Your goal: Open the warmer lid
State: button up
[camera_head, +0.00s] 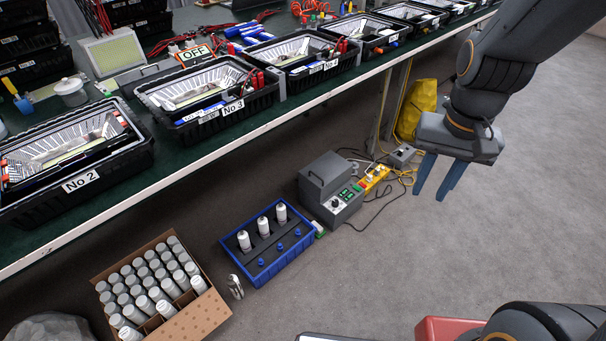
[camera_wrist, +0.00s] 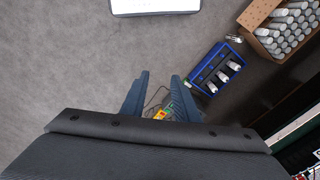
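The warmer (camera_head: 331,193) is a grey box on the floor below the table edge, with a control panel showing green displays on its front. Its lid (camera_head: 325,170) is the dark grey upper part and appears shut. My gripper (camera_head: 438,192) hangs in the air to the right of the warmer, fingers pointing down, clear of it. The two blue fingers are apart with nothing between them. In the wrist view my gripper (camera_wrist: 160,85) also shows spread fingers. The warmer is not clearly visible in that view, probably hidden behind the gripper.
A blue crate (camera_head: 245,268) with white cylinders stands left of the warmer, beside a cardboard box (camera_head: 205,318) of cans. A power strip (camera_head: 374,180) and cables lie right of the warmer. The table (camera_head: 190,165) with housing bins overhangs behind. Open floor (camera_head: 480,255) lies right.

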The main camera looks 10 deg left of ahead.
jog(key=w+a+f+m+t+b, duration=0.1)
jog(key=w+a+f+m+b, duration=0.15)
jog(key=w+f, duration=0.35)
jog(key=w+a+f+m+b, duration=0.15)
jog(key=w+f+b, duration=0.25)
jog(key=w, duration=0.4)
jog(key=m+t+y+b, duration=0.2)
jog(key=m+t+b, duration=0.1)
jog(key=m+b, duration=1.8)
send_near(317, 176)
jog(key=shift+w+a+f+n+b, duration=0.25)
jog(key=shift+w+f+n+b, duration=0.15)
jog(key=shift+f+b, duration=0.55)
jog(key=shift+w+a+f+n+b, duration=0.25)
jog(key=shift+w+f+b, duration=0.35)
jog(key=shift+f, duration=0.6)
jog(key=shift+w+a+f+n+b, duration=0.2)
jog(key=shift+w+f+n+b, duration=0.2)
jog(key=shift+f+b, duration=0.55)
jog(key=shift+f, duration=0.15)
jog(key=shift+c, duration=0.4)
grip_shut()
jog(key=shift+d, duration=0.1)
